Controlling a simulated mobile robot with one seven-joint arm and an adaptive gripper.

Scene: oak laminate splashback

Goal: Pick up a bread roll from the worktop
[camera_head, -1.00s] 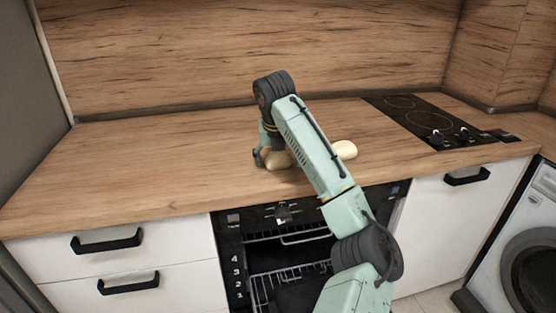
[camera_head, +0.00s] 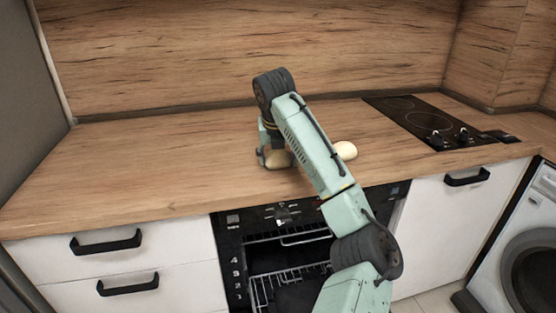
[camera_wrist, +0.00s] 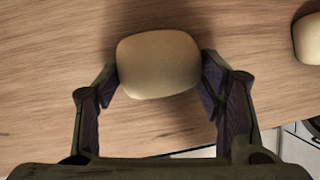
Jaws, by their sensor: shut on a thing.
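A tan bread roll (camera_wrist: 158,66) sits between the fingers of my gripper (camera_wrist: 160,82) in the wrist view. The fingers press on its left and right sides, so my gripper is shut on it. In the head view the same roll (camera_head: 279,159) shows partly behind my arm, at or just above the worktop (camera_head: 160,165); I cannot tell whether it touches. A second, paler roll (camera_head: 345,150) lies on the worktop to the right of my arm. It also shows cut off at the right edge of the wrist view (camera_wrist: 309,40).
A black hob (camera_head: 430,120) is set in the worktop at the right. The wood splashback (camera_head: 200,55) stands behind. Below the front edge are an open oven (camera_head: 270,250) and white drawers (camera_head: 120,265). The left of the worktop is bare.

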